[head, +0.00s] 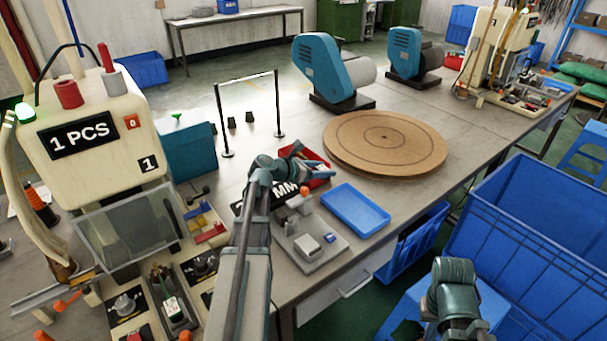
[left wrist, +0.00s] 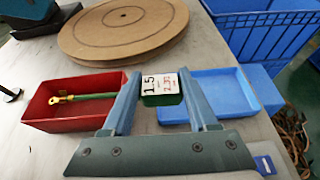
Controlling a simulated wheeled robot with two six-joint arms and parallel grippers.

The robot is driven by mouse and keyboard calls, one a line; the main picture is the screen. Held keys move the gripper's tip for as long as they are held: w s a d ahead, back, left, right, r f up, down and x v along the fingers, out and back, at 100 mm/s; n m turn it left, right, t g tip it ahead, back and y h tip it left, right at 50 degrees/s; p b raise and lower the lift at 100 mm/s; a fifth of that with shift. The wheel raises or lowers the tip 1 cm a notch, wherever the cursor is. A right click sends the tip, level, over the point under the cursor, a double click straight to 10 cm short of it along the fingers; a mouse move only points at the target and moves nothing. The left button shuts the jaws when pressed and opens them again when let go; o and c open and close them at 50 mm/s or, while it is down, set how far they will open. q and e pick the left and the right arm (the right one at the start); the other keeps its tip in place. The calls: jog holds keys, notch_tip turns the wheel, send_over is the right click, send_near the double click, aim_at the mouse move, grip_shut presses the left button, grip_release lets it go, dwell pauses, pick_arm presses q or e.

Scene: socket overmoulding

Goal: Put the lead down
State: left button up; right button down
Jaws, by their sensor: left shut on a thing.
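The lead shows in the left wrist view as a green body with a white printed label (left wrist: 161,88) between my fingers. A green wire with a brass terminal (left wrist: 65,98) reaches left over the red tray (left wrist: 40,117) and seems to belong to it, though my finger hides the join. My left gripper (left wrist: 160,92) is shut on the lead, between the red tray and the blue tray (left wrist: 232,84). In the head view my left gripper (head: 298,160) is beside the red tray (head: 320,181), and the lead cannot be made out.
A round brown turntable (head: 385,141) lies behind the trays. The blue tray (head: 355,209) and a grey fixture plate (head: 318,247) lie in front. The machine marked "1 PCS" (head: 83,130) stands left. A large blue crate (head: 530,240) stands right, off the table.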

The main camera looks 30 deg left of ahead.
pick_arm(q)
jog(key=shift+s+a, duration=0.15)
jog(key=shift+a, duration=0.7)
jog(key=b, duration=0.2)
send_over(317, 156)
jog(key=s+a, duration=0.2)
jog(key=s, duration=0.2)
jog(key=f, duration=0.2)
jog(key=shift+s+r, duration=0.1)
jog(key=shift+s, duration=0.1)
notch_tip(317, 156, down, 3)
jog(key=b, duration=0.3)
jog(key=shift+f+b, duration=0.6)
jog(key=shift+f, duration=0.1)
jog(key=o, duration=1.4)
jog(key=shift+r, duration=0.1)
jog(key=shift+c, duration=0.2)
